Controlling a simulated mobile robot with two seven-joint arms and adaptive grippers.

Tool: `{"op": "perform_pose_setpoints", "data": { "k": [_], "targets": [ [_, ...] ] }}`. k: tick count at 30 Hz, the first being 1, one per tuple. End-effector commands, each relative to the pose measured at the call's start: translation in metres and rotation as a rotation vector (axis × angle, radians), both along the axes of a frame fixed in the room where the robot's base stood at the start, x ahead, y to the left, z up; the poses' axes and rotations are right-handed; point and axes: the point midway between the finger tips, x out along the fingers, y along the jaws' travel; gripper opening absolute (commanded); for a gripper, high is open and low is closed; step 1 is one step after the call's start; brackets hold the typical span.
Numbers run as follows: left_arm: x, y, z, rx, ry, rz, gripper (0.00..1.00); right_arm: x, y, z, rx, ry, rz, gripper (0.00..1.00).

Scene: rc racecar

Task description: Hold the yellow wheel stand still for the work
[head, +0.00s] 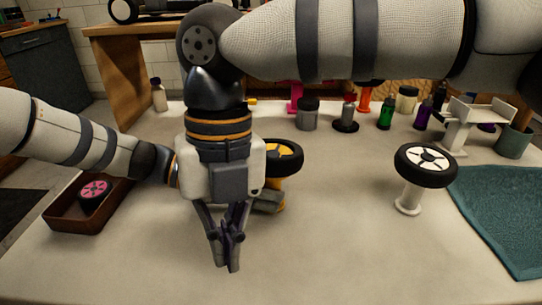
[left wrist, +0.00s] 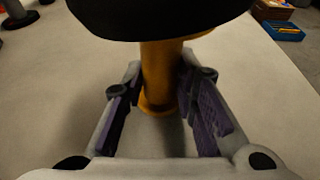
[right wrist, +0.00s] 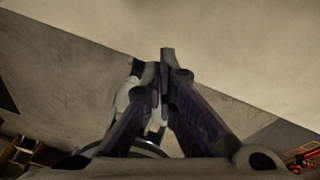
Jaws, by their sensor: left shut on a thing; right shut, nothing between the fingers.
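The yellow wheel stand (left wrist: 160,70) stands upright on the table, its post between the fingers of my left gripper (left wrist: 160,100). Its black tyre (left wrist: 160,15) sits on top and covers the upper post in the left wrist view. In the head view the yellow-hubbed wheel (head: 285,155) is half hidden behind my right arm. My left gripper (head: 269,201) shows there low beside the post and is shut on it. My right gripper (head: 231,267) is shut and empty, pointing down in front of the stand; it also shows in the right wrist view (right wrist: 166,60).
A white wheel stand (head: 409,196) with a black tyre is at right, beside a teal mat (head: 505,215). A brown tray (head: 75,222) holding a pink-hubbed wheel (head: 94,191) is at left. Bottles and jars line the back. The front table is clear.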

Motion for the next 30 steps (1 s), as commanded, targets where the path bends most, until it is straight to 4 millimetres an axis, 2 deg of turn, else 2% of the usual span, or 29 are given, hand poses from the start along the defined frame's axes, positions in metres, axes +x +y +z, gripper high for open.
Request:
{"op": "perform_pose_setpoints", "data": {
  "k": [1, 3, 6, 9, 13, 19, 26, 30],
  "targets": [
    [-0.002, 0.001, -0.007, 0.013, 0.006, -0.001, 0.02, 0.016, -0.005, 0.019, -0.008, -0.064, -0.052, 0.00],
    [-0.002, 0.001, -0.007, 0.013, 0.006, -0.001, 0.02, 0.036, -0.015, 0.045, -0.025, -0.150, -0.132, 0.00],
    [-0.002, 0.001, -0.007, 0.013, 0.006, -0.001, 0.02, 0.059, -0.028, 0.083, -0.038, -0.260, -0.242, 0.00],
    [-0.002, 0.001, -0.007, 0.013, 0.006, -0.001, 0.02, 0.073, -0.040, 0.115, -0.043, -0.344, -0.336, 0.00],
    [-0.002, 0.001, -0.007, 0.013, 0.006, -0.001, 0.02, 0.083, -0.051, 0.141, -0.042, -0.411, -0.415, 0.00],
    [-0.002, 0.001, -0.007, 0.013, 0.006, -0.001, 0.02, 0.086, -0.055, 0.151, -0.042, -0.436, -0.447, 0.00],
    [-0.002, 0.001, -0.008, 0.013, 0.006, -0.001, 0.02, 0.086, -0.055, 0.150, -0.043, -0.434, -0.445, 0.00],
    [-0.002, 0.001, -0.008, 0.014, 0.006, -0.001, 0.02, 0.088, -0.055, 0.141, -0.043, -0.433, -0.445, 0.00]
  ]
}}
